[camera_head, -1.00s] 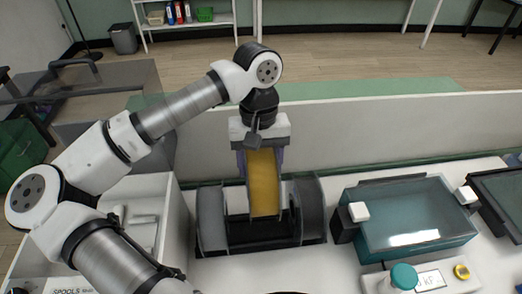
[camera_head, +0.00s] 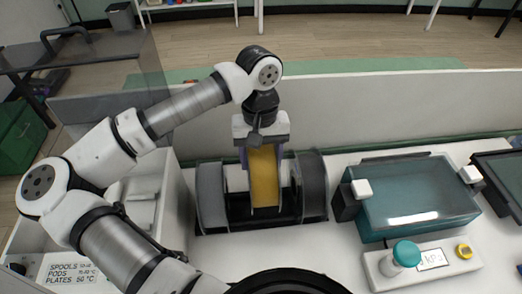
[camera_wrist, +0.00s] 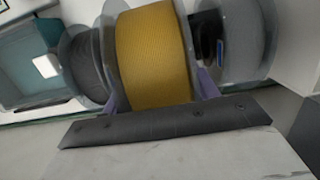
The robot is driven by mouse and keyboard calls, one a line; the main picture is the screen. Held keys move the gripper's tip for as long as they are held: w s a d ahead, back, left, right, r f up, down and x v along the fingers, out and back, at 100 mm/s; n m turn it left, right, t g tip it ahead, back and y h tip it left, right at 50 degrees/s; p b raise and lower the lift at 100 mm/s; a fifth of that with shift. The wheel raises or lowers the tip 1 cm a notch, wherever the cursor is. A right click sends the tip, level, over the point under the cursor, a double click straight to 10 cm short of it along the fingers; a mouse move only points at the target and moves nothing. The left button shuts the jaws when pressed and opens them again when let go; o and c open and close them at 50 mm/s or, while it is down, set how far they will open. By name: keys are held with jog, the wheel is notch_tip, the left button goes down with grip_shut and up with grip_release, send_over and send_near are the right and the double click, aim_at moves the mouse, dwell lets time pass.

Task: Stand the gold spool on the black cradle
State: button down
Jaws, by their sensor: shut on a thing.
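The gold spool (camera_head: 264,178) is upright in my gripper (camera_head: 262,152), which is shut on it from above. In the wrist view, its gold winding (camera_wrist: 153,55) fills the space between the two purple fingers. The black cradle (camera_head: 235,229) stands on the white worktop, with a grey round-sided piece (camera_head: 211,198) at its left and a dark one (camera_head: 313,185) at its right. The spool is between these two, its lower end at the cradle's middle. I cannot tell whether the spool touches the cradle.
A teal-lidded box (camera_head: 415,200) stands to the right of the cradle. A teal-capped jar (camera_head: 405,255) sits in front of it. A white bin (camera_head: 150,215) is at the left. A low pale partition (camera_head: 390,110) runs behind the worktop. A round black object (camera_head: 290,282) is at the front edge.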

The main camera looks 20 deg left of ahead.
jog(key=shift+f+b, duration=0.4)
jog(key=shift+f, duration=0.5)
notch_tip(320, 180, down, 5)
jog(key=b, duration=0.6)
jog(key=shift+f+b, duration=0.4)
jog(key=shift+b, duration=0.35)
jog(key=shift+c, duration=1.8)
grip_release()
jog(key=r, duration=0.4)
jog(key=w+r+b, duration=0.1)
jog(key=r, duration=0.4)
jog(key=w+r, duration=0.1)
jog(key=r, duration=0.3)
jog(key=shift+a+r+b, duration=0.35)
jog(key=shift+a+b, duration=0.05)
jog(key=shift+s, duration=0.1)
